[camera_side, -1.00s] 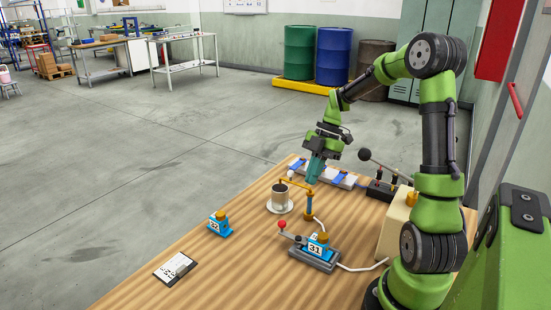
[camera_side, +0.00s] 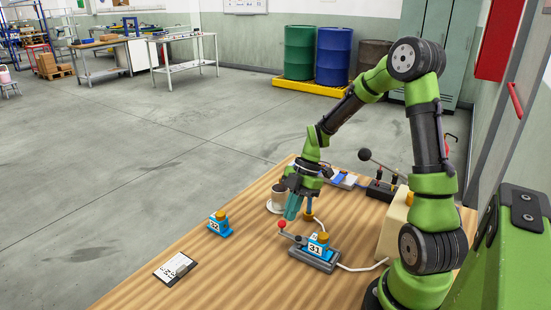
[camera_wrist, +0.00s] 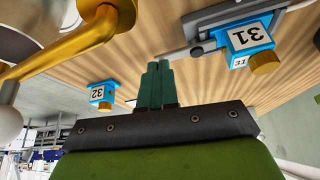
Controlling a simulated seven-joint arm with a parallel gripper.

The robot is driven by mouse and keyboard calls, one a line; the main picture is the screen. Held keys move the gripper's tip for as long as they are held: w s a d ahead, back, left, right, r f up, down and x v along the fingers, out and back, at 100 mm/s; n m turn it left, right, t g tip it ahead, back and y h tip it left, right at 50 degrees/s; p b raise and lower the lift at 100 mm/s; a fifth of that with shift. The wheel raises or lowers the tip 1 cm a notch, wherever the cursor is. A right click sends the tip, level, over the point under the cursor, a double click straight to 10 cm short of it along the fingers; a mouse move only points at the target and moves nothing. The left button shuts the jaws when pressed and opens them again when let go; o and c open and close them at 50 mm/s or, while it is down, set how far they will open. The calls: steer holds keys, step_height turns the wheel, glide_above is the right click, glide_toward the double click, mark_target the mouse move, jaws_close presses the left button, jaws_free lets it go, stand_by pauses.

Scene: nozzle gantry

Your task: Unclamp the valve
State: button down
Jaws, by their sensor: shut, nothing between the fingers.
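The valve marked 31 (camera_side: 318,247) is blue with a yellow-orange cap and sits in a grey clamp base (camera_side: 312,262) on the wooden bench. The clamp's lever (camera_side: 292,235) has a red ball knob (camera_side: 282,224) at its left end. My gripper (camera_side: 291,215) is shut and empty, pointing down just above the red knob, apart from it as far as I can tell. In the wrist view, the teal fingers (camera_wrist: 157,68) are together, and valve 31 (camera_wrist: 247,38) is at upper right. A second valve marked 32 (camera_side: 219,224) stands left on the bench.
A brass nozzle post (camera_side: 309,205) stands just behind the clamp, and its arm crosses upper left of the wrist view (camera_wrist: 75,45). A switch box (camera_side: 381,189) stands behind right.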

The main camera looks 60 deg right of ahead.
steer(key=shift+w+a+n+g, duration=0.2)
steer(key=shift+a+n+g, duration=0.1)
steer(key=shift+n, duration=0.4)
steer(key=shift+w+a+n+g, duration=0.25)
steer(key=shift+a+n+g, duration=0.15)
steer(key=shift+n, duration=0.4)
steer(key=shift+w+a, duration=0.15)
steer(key=shift+a, duration=1.55)
steer(key=shift+a+n+g, duration=0.3)
steer(key=shift+a+n, duration=0.1)
steer(key=shift+n, duration=0.2)
steer(key=shift+s+a, duration=0.85)
steer(key=shift+a, duration=0.25)
steer(key=shift+s+a, duration=0.1)
steer(key=shift+s, duration=0.05)
